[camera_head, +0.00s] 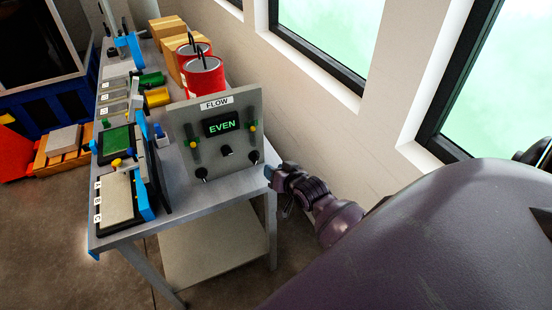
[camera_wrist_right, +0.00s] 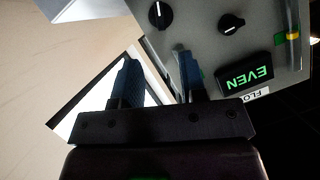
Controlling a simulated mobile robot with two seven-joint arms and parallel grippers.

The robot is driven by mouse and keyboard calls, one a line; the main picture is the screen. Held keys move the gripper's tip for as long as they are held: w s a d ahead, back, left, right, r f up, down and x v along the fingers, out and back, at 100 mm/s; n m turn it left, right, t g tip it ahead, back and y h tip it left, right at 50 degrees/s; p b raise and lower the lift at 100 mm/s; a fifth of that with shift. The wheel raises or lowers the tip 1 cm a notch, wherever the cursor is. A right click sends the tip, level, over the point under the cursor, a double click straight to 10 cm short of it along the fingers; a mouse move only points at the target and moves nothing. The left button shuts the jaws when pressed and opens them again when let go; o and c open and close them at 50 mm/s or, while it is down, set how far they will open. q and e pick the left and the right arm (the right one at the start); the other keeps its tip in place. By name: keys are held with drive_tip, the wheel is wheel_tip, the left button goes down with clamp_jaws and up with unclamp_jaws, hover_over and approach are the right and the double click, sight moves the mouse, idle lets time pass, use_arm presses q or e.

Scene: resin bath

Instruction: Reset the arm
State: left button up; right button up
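My right gripper (camera_head: 272,174) is at the right edge of the flow panel (camera_head: 181,137), close to the panel's lower right black knob (camera_head: 254,157). In the right wrist view the two blue-tipped fingers of the right gripper (camera_wrist_right: 158,72) stand apart with nothing between them. That view shows the panel upside down, with the lower right knob (camera_wrist_right: 160,15) beyond the fingertips and the middle knob (camera_wrist_right: 231,24) beside it. The panel's display (camera_head: 222,123) reads EVEN in green. My left gripper is in neither view.
The panel stands on a grey metal table (camera_head: 232,194). Red cans (camera_head: 203,77) and wooden boxes (camera_head: 168,33) stand behind it. Labelled trays (camera_head: 116,197) line the table's left side. A wall with windows (camera_head: 327,35) runs along the right.

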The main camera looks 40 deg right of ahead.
idle(0.6)
use_arm(q)
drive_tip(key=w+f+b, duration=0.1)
drive_tip(key=b, duration=0.1)
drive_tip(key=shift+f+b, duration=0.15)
drive_tip(key=shift+b, duration=0.2)
use_arm(e)
drive_tip(key=s+a+f+n+g, duration=0.1)
drive_tip(key=s+a+f+n, duration=0.2)
drive_tip(key=s, duration=0.6)
drive_tip(key=s+a+f+n+g+y, duration=0.1)
drive_tip(key=s+a+f+n, duration=0.2)
drive_tip(key=s+a+f, duration=0.3)
drive_tip(key=s+a, duration=0.1)
drive_tip(key=s, duration=0.3)
drive_tip(key=shift+s+f, duration=0.2)
drive_tip(key=shift+s, duration=0.05)
idle(1.7)
